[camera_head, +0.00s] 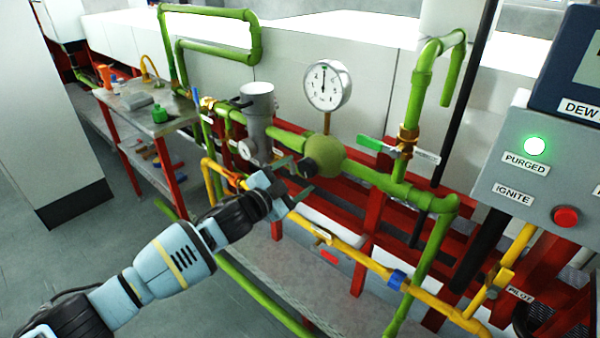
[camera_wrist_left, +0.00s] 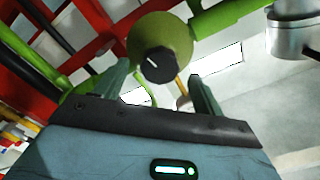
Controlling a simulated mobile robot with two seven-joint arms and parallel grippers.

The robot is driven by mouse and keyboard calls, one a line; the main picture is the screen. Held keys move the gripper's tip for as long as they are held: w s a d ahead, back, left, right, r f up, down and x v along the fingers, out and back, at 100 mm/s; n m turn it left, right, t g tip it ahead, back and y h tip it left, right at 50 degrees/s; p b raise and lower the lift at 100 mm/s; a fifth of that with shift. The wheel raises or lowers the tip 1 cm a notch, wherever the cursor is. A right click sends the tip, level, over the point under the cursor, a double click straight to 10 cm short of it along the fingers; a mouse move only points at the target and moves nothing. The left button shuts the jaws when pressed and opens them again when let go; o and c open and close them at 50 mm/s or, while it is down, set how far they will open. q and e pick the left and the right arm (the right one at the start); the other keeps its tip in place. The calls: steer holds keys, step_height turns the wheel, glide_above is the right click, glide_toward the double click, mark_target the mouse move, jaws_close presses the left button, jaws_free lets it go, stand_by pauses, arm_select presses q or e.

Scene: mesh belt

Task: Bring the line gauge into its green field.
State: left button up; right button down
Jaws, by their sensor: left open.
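The line gauge (camera_head: 328,85) is a round white dial in a metal case above the green pipe. My left gripper (camera_head: 297,180) is open in front of the knob. In that wrist view its fingers (camera_wrist_left: 162,86) stand on either side, slightly below the knob, apparently not touching it. My right gripper is out of view.
A grey cylindrical filter (camera_head: 258,115) stands left of the regulator. A green-handled valve (camera_head: 372,143) and yellow pipe (camera_head: 345,249) lie right and below. A grey panel (camera_head: 545,165) has a lit green PURGED lamp (camera_head: 534,145) and a red button (camera_head: 565,216).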

arm_select(q)
steer(key=shift+v, duration=2.6)
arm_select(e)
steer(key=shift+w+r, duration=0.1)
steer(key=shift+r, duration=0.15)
arm_select(q)
steer(key=s+f+n+g+y+p, duration=0.1)
steer(key=s+f+n+y, duration=0.45)
steer(key=s+f, duration=1.25)
steer(key=s+a+f+n+g+y, duration=0.1)
steer(key=s+a+f+n, duration=0.3)
steer(key=s, duration=0.9)
steer(key=s+a+f+n+g+y+p, duration=0.1)
steer(key=s+a+f, duration=0.5)
steer(key=s, duration=0.8)
steer(key=f+n+g+y, duration=0.1)
steer(key=n+g, duration=0.1)
steer(key=n, duration=0.1)
steer(key=shift+s+a+g, duration=0.2)
steer(key=shift+a+g, duration=0.15)
steer(key=shift+g, duration=0.05)
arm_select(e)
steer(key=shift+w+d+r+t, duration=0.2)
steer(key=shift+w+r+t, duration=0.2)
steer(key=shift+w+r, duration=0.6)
arm_select(q)
steer(key=shift+f, duration=0.15)
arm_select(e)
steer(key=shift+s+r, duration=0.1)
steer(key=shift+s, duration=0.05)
